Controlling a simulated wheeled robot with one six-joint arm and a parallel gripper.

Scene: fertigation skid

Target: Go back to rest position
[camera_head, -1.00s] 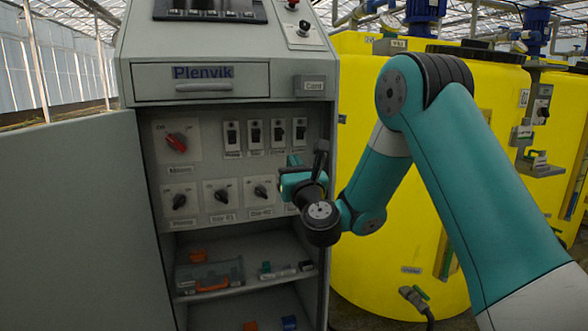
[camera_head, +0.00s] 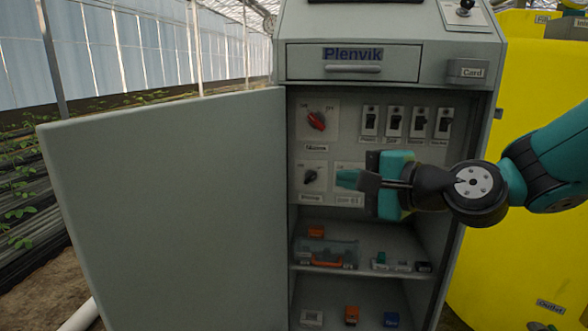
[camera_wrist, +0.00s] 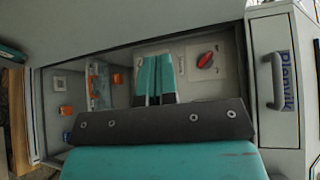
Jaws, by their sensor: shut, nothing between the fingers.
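My gripper (camera_head: 350,181) is shut and empty. In the head view it points left, in front of the lower row of rotary switches inside the open cabinet (camera_head: 490,45). It covers part of the switch panel, including the switches to the right of the lower-left one. In the wrist view my gripper (camera_wrist: 155,72) shows its two teal fingers side by side, with the red rotary switch (camera_wrist: 205,60) to their right. That red switch (camera_head: 316,120) also shows in the head view, above and left of the fingers. I cannot tell whether the fingers touch the panel.
The cabinet door (camera_head: 165,215) stands open to the left. Shelves below hold a clear case (camera_head: 328,252), an orange block (camera_head: 351,314) and a blue block (camera_head: 391,319). A drawer (camera_head: 353,64) is closed above. A yellow tank (camera_head: 500,260) stands at the right.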

